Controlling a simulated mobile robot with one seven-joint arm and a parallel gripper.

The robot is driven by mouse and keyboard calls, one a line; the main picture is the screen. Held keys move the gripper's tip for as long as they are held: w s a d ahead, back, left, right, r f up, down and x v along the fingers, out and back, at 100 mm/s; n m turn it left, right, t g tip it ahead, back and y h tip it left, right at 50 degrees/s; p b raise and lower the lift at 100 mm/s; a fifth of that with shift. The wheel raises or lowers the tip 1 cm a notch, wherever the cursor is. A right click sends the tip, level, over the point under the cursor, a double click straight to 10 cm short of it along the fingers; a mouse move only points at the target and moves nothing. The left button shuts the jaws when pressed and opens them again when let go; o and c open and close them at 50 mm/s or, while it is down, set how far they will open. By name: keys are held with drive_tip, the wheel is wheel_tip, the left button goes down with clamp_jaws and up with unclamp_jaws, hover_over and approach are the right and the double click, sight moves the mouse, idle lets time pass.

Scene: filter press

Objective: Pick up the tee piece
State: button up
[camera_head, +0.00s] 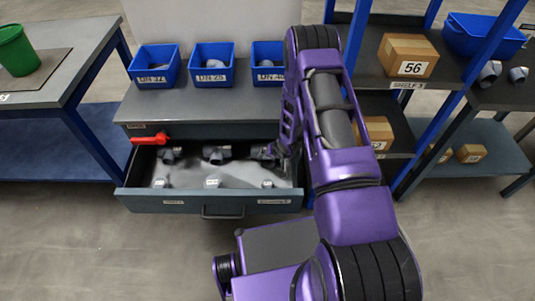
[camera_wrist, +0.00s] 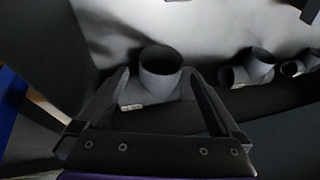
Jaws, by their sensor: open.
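A grey pipe fitting (camera_wrist: 161,68) with an open round mouth stands between the two fingers of my gripper (camera_wrist: 158,82) in the wrist view. The fingers are open, one on each side of it, and no contact shows. A small white label lies at its foot. In the head view my gripper (camera_head: 284,150) is at the back right of the open drawer (camera_head: 222,200), over the right fitting of the back row (camera_head: 262,153), which it partly hides. Similar grey fittings lie at the back middle (camera_head: 216,154) and back left (camera_head: 170,155). I cannot tell which shape is the tee.
Smaller labelled fittings stand along the drawer front. More fittings (camera_wrist: 258,66) lie to the right in the wrist view. A red handle (camera_head: 150,138) is at the drawer's left. Three blue bins (camera_head: 212,76) stand on the bench above. A blue-framed shelf with boxes (camera_head: 408,55) is at right.

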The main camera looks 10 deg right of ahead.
sight(269, 159)
drive_tip(key=x, duration=0.3)
drive_tip(key=shift+w+f, duration=0.15)
drive_tip(key=shift+w, duration=0.05)
drive_tip(key=shift+c, duration=0.2)
clamp_jaws()
